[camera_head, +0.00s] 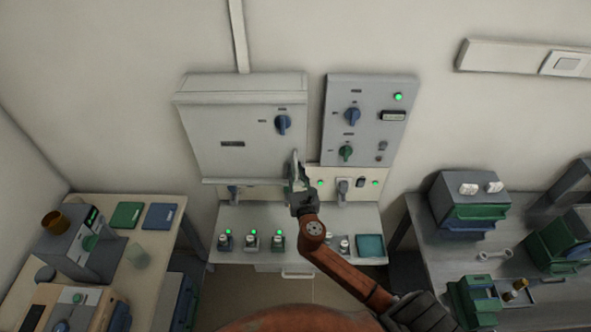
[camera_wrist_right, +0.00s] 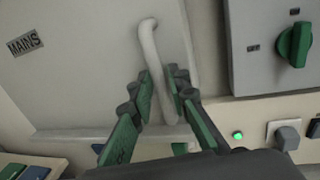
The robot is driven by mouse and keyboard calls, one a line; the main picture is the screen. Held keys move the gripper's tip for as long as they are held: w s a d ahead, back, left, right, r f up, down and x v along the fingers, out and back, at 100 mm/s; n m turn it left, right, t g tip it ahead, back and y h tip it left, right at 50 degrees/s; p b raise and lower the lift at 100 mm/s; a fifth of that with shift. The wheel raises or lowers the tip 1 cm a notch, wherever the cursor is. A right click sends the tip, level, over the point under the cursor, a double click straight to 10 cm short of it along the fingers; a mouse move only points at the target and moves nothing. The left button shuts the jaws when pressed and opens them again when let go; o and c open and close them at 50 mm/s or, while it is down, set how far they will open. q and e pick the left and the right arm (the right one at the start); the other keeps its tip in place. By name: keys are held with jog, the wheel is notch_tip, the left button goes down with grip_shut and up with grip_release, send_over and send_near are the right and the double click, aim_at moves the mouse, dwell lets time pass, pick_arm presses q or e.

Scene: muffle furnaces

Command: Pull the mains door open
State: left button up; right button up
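The mains door (camera_head: 215,120) is the pale grey front of the wall cabinet in the head view. It looks closed, and its MAINS label (camera_wrist_right: 25,43) reads clearly in the right wrist view. A pale upright bar handle (camera_wrist_right: 148,42) stands at the door's lower right; its top also shows in the head view. My right gripper (camera_wrist_right: 162,82) has its green-padded fingers close on both sides of the handle and appears shut on it. It also shows in the head view (camera_head: 297,177), partly covering the handle. My left gripper is in neither view.
A grey panel (camera_head: 366,115) with blue and green knobs is beside the door on the right. A shelf (camera_head: 265,219) with indicators and a teal tray (camera_head: 370,246) lies below. Side benches with equipment stand left (camera_head: 172,205) and right (camera_head: 420,225).

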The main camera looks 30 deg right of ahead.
jog(key=shift+w, duration=0.2)
grip_shut()
dwell(0.5)
